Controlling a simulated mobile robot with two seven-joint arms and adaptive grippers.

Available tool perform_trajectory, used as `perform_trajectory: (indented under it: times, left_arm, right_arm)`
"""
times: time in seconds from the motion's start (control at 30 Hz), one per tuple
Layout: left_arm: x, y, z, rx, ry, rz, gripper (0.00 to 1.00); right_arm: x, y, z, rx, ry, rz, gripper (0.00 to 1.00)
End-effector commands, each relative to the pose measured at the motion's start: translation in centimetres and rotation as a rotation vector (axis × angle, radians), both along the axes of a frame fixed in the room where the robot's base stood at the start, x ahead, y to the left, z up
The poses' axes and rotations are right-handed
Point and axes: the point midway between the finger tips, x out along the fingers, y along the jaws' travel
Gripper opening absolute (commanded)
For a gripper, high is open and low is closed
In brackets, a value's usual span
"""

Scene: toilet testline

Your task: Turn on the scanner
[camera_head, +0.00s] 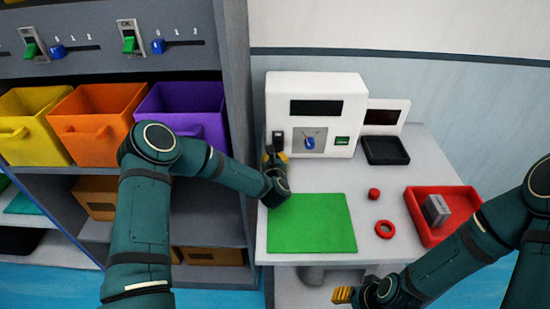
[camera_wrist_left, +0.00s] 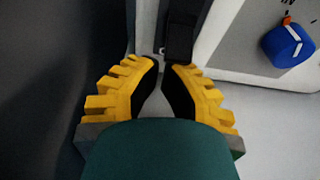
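The scanner is likely the white machine (camera_head: 316,90) at the back of the table. Its front has a dark display, a blue knob (camera_head: 310,143) on a grey dial panel and a small green-lit element (camera_head: 342,141). A black switch-like part (camera_head: 278,137) sits at its left front. My left gripper (camera_head: 275,156) is just below that part, its contact unclear. In the left wrist view, its yellow fingers (camera_wrist_left: 161,62) have black tips almost together with nothing visible between them, below a dark part (camera_wrist_left: 181,35). The blue knob (camera_wrist_left: 287,45) shows at upper right. My right gripper (camera_head: 343,295) is low, away from the machine.
A green mat (camera_head: 311,224), a red button-like disc (camera_head: 374,194), a red ring (camera_head: 385,229) and a red tray (camera_head: 422,222) with a grey block are on the table. A black tray (camera_head: 385,150) is right of the machine. A shelf with bins stands close on the left.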

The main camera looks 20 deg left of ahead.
Motion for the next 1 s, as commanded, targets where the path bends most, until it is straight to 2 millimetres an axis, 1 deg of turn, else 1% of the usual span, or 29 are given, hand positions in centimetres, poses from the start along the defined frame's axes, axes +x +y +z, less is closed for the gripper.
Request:
perform_trajectory:
  times: [0.47, 0.67, 0.77, 0.87, 1.0]
  left_arm:
    - [0.1, 0.0, 0.5, -0.026, 0.084, -0.001, 0.00]
    - [0.0, 0.0, 1.0, -0.043, 0.144, 0.000, 0.00]
    - [-0.1, 0.0, 1.4, -0.058, 0.196, 0.001, 0.00]
    - [-0.2, -0.1, 1.9, -0.077, 0.264, 0.001, 0.00]
    - [-0.5, -0.1, 2.7, -0.110, 0.376, 0.001, 0.00]
  right_arm:
    - [-0.2, 0.0, 1.4, 0.001, 0.006, 0.001, 0.47]
    - [-0.4, 0.1, 2.5, 0.001, 0.010, 0.002, 0.47]
    - [-0.4, 0.1, 3.6, 0.002, 0.010, 0.001, 0.47]
    - [-0.1, 0.0, 5.0, 0.000, 0.004, -0.005, 0.47]
    - [0.7, -0.1, 7.5, -0.004, -0.013, -0.018, 0.47]
